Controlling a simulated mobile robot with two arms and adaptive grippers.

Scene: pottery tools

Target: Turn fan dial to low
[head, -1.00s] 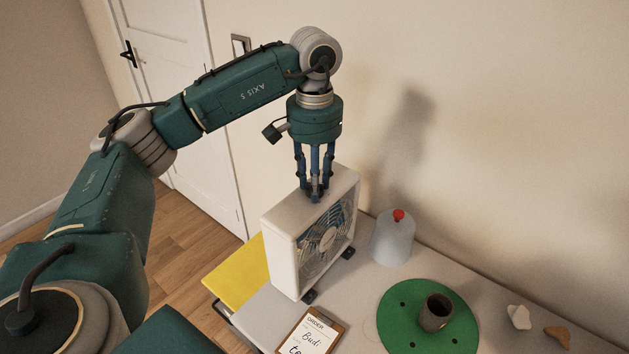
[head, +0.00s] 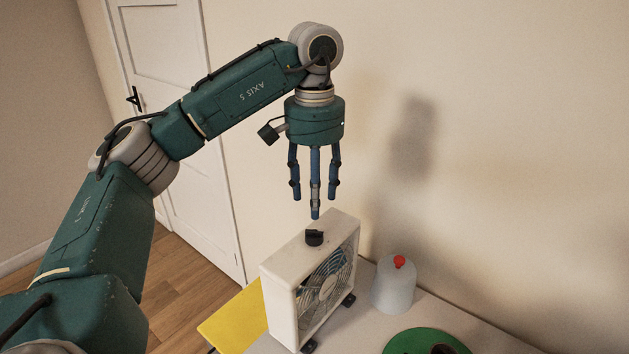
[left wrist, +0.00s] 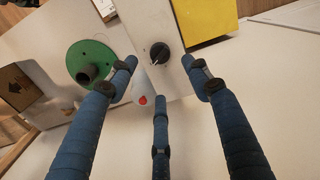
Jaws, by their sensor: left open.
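A white box fan (head: 312,284) stands upright on the table. Its black dial (head: 315,238) sits on the top face, and it also shows in the left wrist view (left wrist: 160,54) with a pale pointer mark. I cannot read any setting labels. My left gripper (head: 315,196) points down above the dial, its blue fingers spread and empty, with a clear gap between the fingertips and the dial. In the left wrist view the fingers lie around and below the dial without touching it. My right gripper is not in view.
A grey bottle with a red top (head: 394,284) stands right of the fan, near the wall. A green disc (head: 420,338) with a dark cup lies at the lower right. A yellow panel (head: 232,318) is left of the fan.

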